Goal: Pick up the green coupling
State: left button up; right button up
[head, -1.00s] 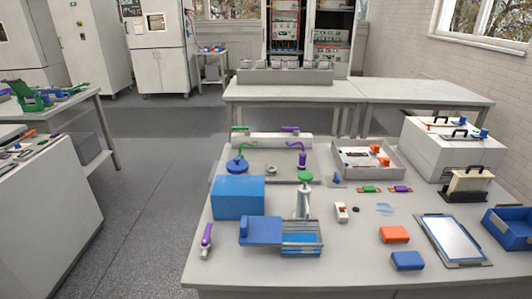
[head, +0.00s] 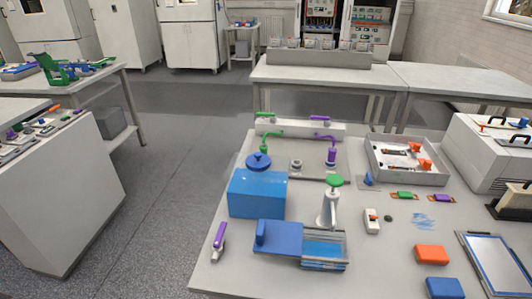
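Several green parts show on the near table, and I cannot tell for certain which is the coupling. A green hose fitting (head: 266,142) curves down from the white manifold (head: 298,128) to a blue round cap (head: 258,161). A green knob (head: 335,181) tops a white upright stand (head: 329,208). A small green piece (head: 404,195) lies flat beside a purple one (head: 442,198). A purple hose fitting (head: 331,150) stands right of the green one. Neither of my grippers is in view.
A blue box (head: 258,193), a blue-and-grey tray unit (head: 300,245) and a purple-handled tool (head: 219,241) occupy the table's front left. A grey tray (head: 375,168) holds orange-ended parts. Orange (head: 432,254) and blue (head: 445,287) blocks lie front right. The floor on the left is open.

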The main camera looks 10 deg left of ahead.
aim_at(264, 148)
jog(key=u, duration=0.4)
jog(key=k, duration=1.1)
jog(key=u, duration=1.2)
jog(key=i, duration=2.95)
jog(key=z, duration=1.7)
jog(key=i, duration=0.95)
jog(key=z, duration=0.9)
